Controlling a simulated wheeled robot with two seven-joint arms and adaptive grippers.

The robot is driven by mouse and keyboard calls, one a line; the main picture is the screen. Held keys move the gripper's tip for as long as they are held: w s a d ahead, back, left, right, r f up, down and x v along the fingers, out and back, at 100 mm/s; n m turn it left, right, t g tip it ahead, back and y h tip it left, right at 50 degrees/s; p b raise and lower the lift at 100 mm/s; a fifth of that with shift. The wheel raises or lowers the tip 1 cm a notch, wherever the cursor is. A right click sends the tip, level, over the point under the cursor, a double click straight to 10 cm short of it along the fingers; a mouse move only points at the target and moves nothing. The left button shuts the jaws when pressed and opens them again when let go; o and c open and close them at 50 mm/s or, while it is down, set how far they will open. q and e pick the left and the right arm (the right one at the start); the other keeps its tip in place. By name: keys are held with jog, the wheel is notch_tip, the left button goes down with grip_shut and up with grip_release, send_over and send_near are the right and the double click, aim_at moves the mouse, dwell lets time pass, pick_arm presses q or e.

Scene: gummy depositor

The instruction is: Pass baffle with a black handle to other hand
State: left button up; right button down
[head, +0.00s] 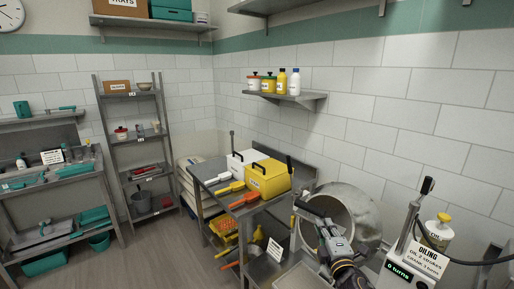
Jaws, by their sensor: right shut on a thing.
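My right gripper (322,222) comes up from the bottom, in front of the round metal drum. It is shut on a dark piece (308,208), which looks like the black handle of the baffle. The rest of the baffle cannot be made out against the drum and my arm. My left gripper is not in view.
A metal drum (363,208) stands behind my right gripper. A steel cart to its left carries a yellow box (268,181), a white box (240,165) and orange- and yellow-handled tools. An oiling post with a lever (427,187) stands at right. Open floor lies left of the cart.

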jog(key=s+f+b, duration=0.1)
jog(key=s+f, duration=0.5)
jog(key=f, duration=0.8)
jog(key=shift+s+d, duration=0.2)
jog(key=shift+d, duration=0.05)
jog(key=shift+a+r, duration=0.15)
jog(key=shift+r, duration=0.05)
dwell(0.4)
jog(key=s+a+r+n+g+y, duration=0.1)
jog(key=a+r+n+g+y, duration=0.3)
jog(key=a+r+n+y, duration=0.3)
jog(key=shift+a+r+n+y, duration=0.4)
jog(key=shift+a+r+y, duration=1.7)
jog(key=shift+a+r, duration=2.8)
jog(key=shift+a+f, duration=0.65)
